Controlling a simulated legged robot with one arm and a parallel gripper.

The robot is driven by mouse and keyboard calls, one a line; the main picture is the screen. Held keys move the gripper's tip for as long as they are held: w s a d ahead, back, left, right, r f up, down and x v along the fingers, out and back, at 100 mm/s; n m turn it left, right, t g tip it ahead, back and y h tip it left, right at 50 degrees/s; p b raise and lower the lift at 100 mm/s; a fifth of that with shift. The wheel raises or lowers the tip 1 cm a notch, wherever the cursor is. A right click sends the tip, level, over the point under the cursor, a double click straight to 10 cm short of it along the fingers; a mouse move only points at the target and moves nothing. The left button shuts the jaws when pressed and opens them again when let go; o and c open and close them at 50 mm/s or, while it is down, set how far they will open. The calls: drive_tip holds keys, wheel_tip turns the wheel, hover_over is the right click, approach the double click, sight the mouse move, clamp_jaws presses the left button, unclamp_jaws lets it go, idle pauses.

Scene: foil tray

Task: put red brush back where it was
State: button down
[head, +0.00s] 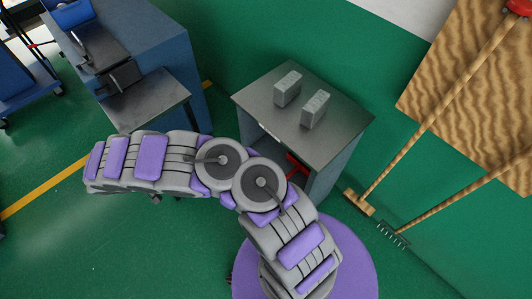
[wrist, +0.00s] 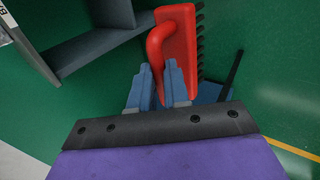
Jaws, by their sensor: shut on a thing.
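The red brush (wrist: 180,42) fills the upper middle of the wrist view. It has a looped red handle and dark bristles along its right side. My gripper (wrist: 159,75) is shut on the brush's handle, with its blue-grey fingers just below the loop. Beside the brush, at upper left, are grey shelf boards (wrist: 90,48). The brush appears in front of or beside them; the exact gap is unclear. In the head view a red patch (head: 297,166) shows at the front of the grey-topped cabinet (head: 345,112), partly behind my arm. My gripper is hidden there.
Two grey blocks (head: 287,88) stand on the cabinet's top. A broom (head: 360,203) and a rake (head: 393,234) lean at the right by a wooden panel (head: 470,90). A blue workbench (head: 150,40) stands at upper left. Green floor (head: 130,245) is open at lower left.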

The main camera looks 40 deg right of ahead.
drive_tip(key=f, duration=0.2)
drive_tip(key=w+f, duration=0.1)
drive_tip(key=f, duration=0.1)
drive_tip(key=shift+a+f, duration=0.15)
drive_tip(key=shift+f, duration=0.25)
drive_tip(key=d+r+x, duration=0.1)
drive_tip(key=x, duration=1.5)
drive_tip(key=d+f+b, duration=0.2)
drive_tip(key=d+f, duration=0.1)
drive_tip(key=d, duration=1)
drive_tip(key=w+d+f+b, duration=0.1)
drive_tip(key=d+f+b, duration=0.2)
drive_tip(key=d, duration=0.9)
drive_tip(key=d+f+b, duration=0.2)
drive_tip(key=d+f, duration=0.2)
drive_tip(key=d, duration=0.9)
drive_tip(key=shift+d+m+g, duration=0.3)
drive_tip(key=shift+m, duration=0.1)
drive_tip(key=c, duration=1.1)
unclamp_jaws()
drive_tip(key=shift+w+d+f, duration=0.15)
drive_tip(key=shift+d+f, duration=0.05)
drive_tip(key=shift+a, duration=0.1)
